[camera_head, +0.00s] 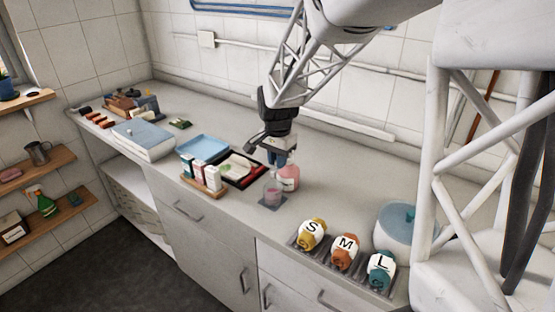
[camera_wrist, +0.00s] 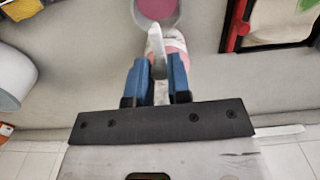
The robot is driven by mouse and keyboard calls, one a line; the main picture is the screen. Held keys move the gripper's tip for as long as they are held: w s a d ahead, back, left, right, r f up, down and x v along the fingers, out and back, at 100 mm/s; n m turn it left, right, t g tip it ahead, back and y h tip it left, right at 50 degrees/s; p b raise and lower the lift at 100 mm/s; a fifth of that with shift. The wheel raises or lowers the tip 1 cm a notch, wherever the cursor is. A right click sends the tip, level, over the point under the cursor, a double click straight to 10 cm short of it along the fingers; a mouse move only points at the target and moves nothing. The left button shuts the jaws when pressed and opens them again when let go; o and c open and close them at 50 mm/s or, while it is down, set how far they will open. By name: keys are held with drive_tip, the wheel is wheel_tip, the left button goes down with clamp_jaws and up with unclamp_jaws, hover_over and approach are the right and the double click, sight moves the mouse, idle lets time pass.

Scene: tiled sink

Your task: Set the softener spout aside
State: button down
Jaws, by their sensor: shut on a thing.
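My gripper (camera_head: 282,158) is above the pink softener bottle (camera_head: 290,178) on the counter. In the wrist view its blue fingers (camera_wrist: 158,76) are shut on the white softener spout (camera_wrist: 156,45), a narrow piece pointing away between the fingertips. The pink bottle (camera_wrist: 176,44) shows behind and below the spout. I cannot tell whether the spout still touches the bottle's neck.
A black tray with a red part (camera_head: 257,180) and a rack of small cartons (camera_head: 202,177) lie to the left. Three lettered bottles (camera_head: 345,253) sit in a front-right rack, near a lidded round pot (camera_head: 396,232). The counter between bottle and pot (camera_head: 345,190) is free.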

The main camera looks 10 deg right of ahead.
drive_tip(key=shift+d, duration=0.1)
drive_tip(key=d+n, duration=0.8)
drive_tip(key=n, duration=1)
drive_tip(key=shift+d, duration=0.15)
idle(0.4)
drive_tip(key=shift+w, duration=0.1)
drive_tip(key=c, duration=1.1)
unclamp_jaws()
drive_tip(key=shift+o, duration=0.2)
